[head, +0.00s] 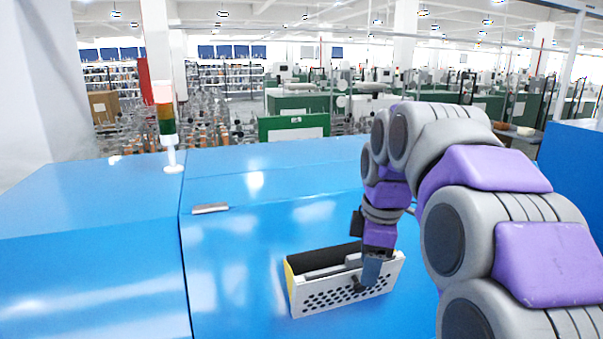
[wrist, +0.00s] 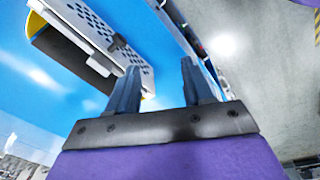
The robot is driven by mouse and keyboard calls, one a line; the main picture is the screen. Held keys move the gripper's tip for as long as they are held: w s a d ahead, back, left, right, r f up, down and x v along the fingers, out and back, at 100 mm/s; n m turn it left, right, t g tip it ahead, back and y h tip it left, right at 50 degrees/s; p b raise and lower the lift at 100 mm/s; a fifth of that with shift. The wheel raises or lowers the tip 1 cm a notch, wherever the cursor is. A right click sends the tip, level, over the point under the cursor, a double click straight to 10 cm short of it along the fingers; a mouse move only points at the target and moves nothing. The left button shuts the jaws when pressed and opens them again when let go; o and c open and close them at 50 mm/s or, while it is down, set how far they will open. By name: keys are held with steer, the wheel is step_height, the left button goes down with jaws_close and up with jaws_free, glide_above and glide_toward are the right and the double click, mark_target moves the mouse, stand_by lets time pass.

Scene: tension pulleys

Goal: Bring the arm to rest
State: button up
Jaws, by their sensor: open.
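My gripper (wrist: 157,88) is open in the wrist view, its two dark fingers apart with nothing seen between them. In the head view my purple and grey arm reaches from the right, and my gripper (head: 369,272) is in front of a white perforated holder (head: 338,296) on the blue machine. The holder also shows in the wrist view (wrist: 106,35), beyond the left finger. A dark item and a grey item lie inside the holder. I cannot tell whether the fingers touch the holder.
The blue machine (head: 100,225) fills the front, with a handle (head: 210,208) on its panel. A signal tower light (head: 166,120) stands on its top edge at left. Grey floor (wrist: 275,75) shows at right in the wrist view. Green machines (head: 292,127) stand far behind.

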steer(key=s+f+m+g+b, duration=0.3)
steer(key=s+f+m+b, duration=0.7)
steer(key=s+f, duration=1.9)
steer(key=s+d+m, duration=0.1)
steer(key=s+m, duration=0.1)
steer(key=m, duration=0.3)
steer(key=shift+s+f+m+h, duration=0.25)
steer(key=shift+s+m+h, duration=0.05)
